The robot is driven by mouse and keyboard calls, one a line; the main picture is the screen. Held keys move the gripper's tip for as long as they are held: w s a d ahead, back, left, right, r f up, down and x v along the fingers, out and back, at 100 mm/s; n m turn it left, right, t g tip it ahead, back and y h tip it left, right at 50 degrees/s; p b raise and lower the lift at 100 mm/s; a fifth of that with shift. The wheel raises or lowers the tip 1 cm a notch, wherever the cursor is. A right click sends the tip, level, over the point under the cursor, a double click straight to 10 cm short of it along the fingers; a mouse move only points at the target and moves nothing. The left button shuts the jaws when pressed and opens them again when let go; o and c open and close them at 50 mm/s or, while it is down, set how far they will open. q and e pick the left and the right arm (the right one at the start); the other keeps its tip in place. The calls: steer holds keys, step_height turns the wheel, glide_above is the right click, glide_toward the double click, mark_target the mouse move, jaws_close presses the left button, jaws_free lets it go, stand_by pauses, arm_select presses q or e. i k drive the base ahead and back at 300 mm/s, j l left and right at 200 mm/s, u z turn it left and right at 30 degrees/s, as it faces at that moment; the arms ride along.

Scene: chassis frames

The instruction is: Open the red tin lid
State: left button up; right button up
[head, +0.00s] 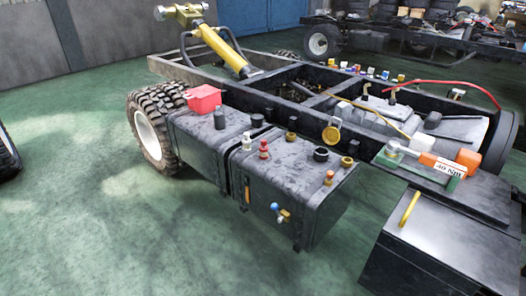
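A red box-like container (203,100), which looks like the red tin, stands on top of the rear dark tank of the chassis, near the wheel. Its upper part slopes, and I cannot tell at this size whether its lid is open or shut. Neither of my grippers shows in the head view, and nothing is seen touching the red container.
The front tank (285,195) carries several small caps and bottles. A wheel (150,135) is at the left, and a yellow cylinder (222,48) rises behind. Green floor (80,210) at left is clear.

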mark_target(201, 92)
steer(key=z, duration=0.25)
steer(key=i+j+z, duration=0.4)
steer(key=j, duration=0.15)
steer(key=i+j+z, duration=0.2)
steer(key=j+z, duration=0.2)
steer(key=j, duration=0.2)
steer(key=i+j+z, duration=0.2)
steer(key=j, duration=0.15)
steer(key=k, duration=0.05)
